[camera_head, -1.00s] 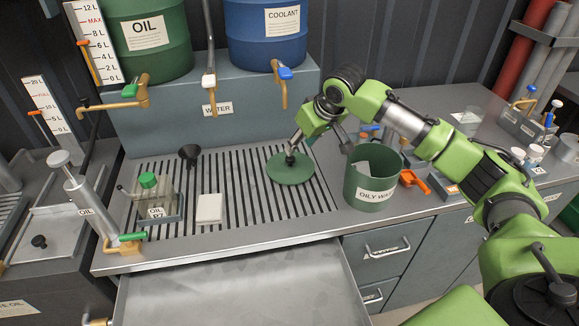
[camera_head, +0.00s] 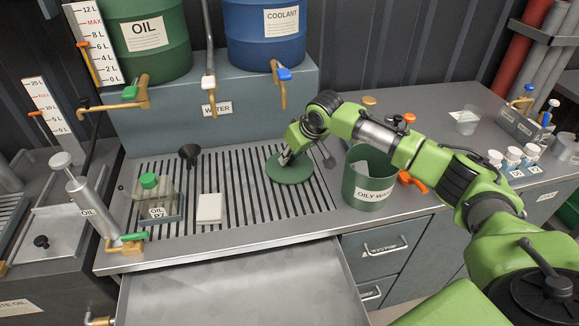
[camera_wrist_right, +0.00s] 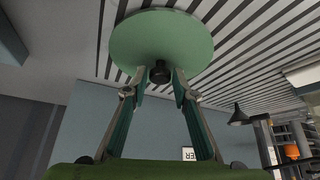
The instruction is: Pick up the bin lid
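The bin lid (camera_head: 290,172), a round green disc, lies on the slatted metal grate right of its middle. In the right wrist view the lid (camera_wrist_right: 160,40) shows with its short black knob (camera_wrist_right: 160,73). My right gripper (camera_head: 285,158) is at the lid. In the right wrist view the fingers of the right gripper (camera_wrist_right: 160,86) are spread on both sides of the knob, with a gap on each side. In the head view the gripper hides the knob. The green bin (camera_head: 366,180), marked as oily waste, stands uncovered right of the grate. My left gripper is out of view.
OIL (camera_head: 148,40) and COOLANT (camera_head: 265,35) drums with taps stand behind. An open drawer (camera_head: 240,285) juts out in front.

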